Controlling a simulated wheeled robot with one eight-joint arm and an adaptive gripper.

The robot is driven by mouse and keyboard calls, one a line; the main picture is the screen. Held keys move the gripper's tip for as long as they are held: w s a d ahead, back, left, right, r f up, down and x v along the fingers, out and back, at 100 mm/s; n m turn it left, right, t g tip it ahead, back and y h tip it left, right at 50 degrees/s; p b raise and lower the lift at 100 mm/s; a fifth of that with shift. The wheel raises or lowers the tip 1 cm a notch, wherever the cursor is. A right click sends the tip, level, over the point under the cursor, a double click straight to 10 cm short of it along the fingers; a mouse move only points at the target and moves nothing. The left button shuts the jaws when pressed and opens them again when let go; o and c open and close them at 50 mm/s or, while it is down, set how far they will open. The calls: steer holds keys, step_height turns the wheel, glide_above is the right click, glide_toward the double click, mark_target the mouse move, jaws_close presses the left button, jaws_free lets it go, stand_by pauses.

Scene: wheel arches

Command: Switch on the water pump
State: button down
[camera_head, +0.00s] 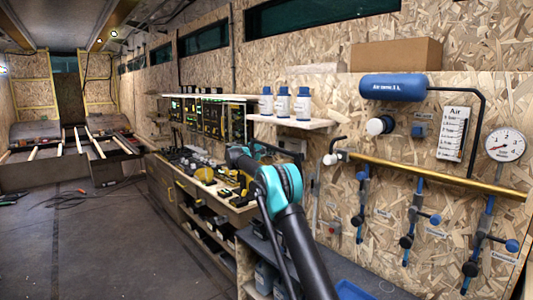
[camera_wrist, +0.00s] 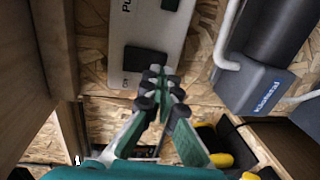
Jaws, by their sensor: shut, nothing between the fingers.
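In the wrist view a pale panel (camera_wrist: 119,48) carries cut-off lettering beginning "Pu". A dark square switch (camera_wrist: 145,60) sits on its lower part, with small lettering that looks like "Off" at its lower left. Another dark piece (camera_wrist: 170,4) is higher up, cut by the top edge. My gripper (camera_wrist: 157,74) is shut and empty; its tips overlap the dark switch's lower right in the picture. I cannot tell if they touch it. In the head view my arm reaches toward the wooden back wall, and the panel and fingertips cannot be made out.
In the wrist view a dark box (camera_wrist: 262,85) and white pipe (camera_wrist: 229,40) lie close on the right, and a wooden board (camera_wrist: 22,60) on the left. In the head view a shelf (camera_head: 290,122) with white bottles is above my arm; a brass pipe (camera_head: 440,173) runs right.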

steer(key=shift+w+d+f, duration=0.1)
steer(key=shift+w+d, duration=0.3)
steer(key=shift+d, duration=0.2)
steer(key=shift+w+d+f+t+h, duration=0.15)
steer(key=shift+w+d+t+h, duration=0.15)
steer(key=shift+h, duration=0.1)
steer(key=shift+s, duration=0.1)
steer(key=shift+s+a, duration=0.15)
steer(key=shift+a, duration=0.1)
steer(key=f+v, duration=0.2)
steer(key=v, duration=1.1)
steer(key=shift+a+f, duration=0.15)
steer(key=shift+f, duration=0.2)
steer(key=shift+s, duration=0.1)
